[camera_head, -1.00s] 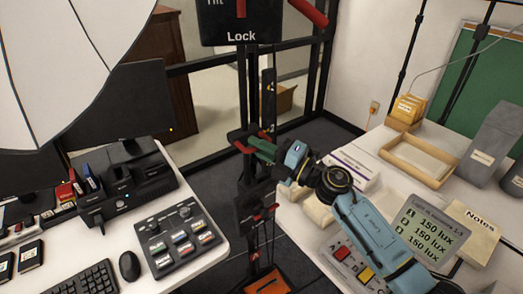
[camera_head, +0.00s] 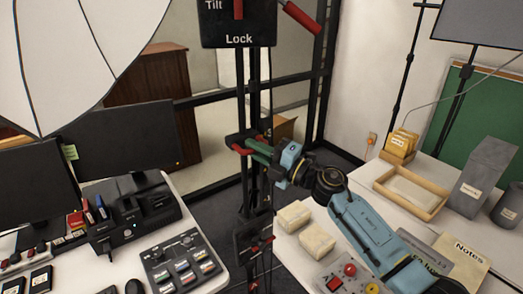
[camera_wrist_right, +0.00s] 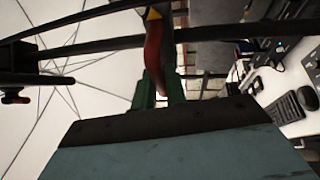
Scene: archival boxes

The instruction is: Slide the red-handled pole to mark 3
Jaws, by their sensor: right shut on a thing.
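The black pole (camera_head: 240,90) stands upright in the middle of the head view, with red-handled parts at several heights. My right gripper (camera_head: 254,149) reaches it from the right and is shut on a red handle (camera_head: 237,149) at mid height. In the right wrist view the red handle (camera_wrist_right: 154,55) shows between the green fingers (camera_wrist_right: 158,92). A lower bracket with a red lever (camera_head: 267,240) sits on the pole below the gripper. I cannot make out a mark 3 on the pole. My left gripper is not in view.
A sign reading Tilt and Lock (camera_head: 238,27) is at the pole's top. A desk with a control box (camera_head: 178,262) and monitors stands left. A table with a wooden tray (camera_head: 384,181) and pale blocks (camera_head: 317,240) stands right. A white umbrella (camera_head: 70,55) fills the upper left.

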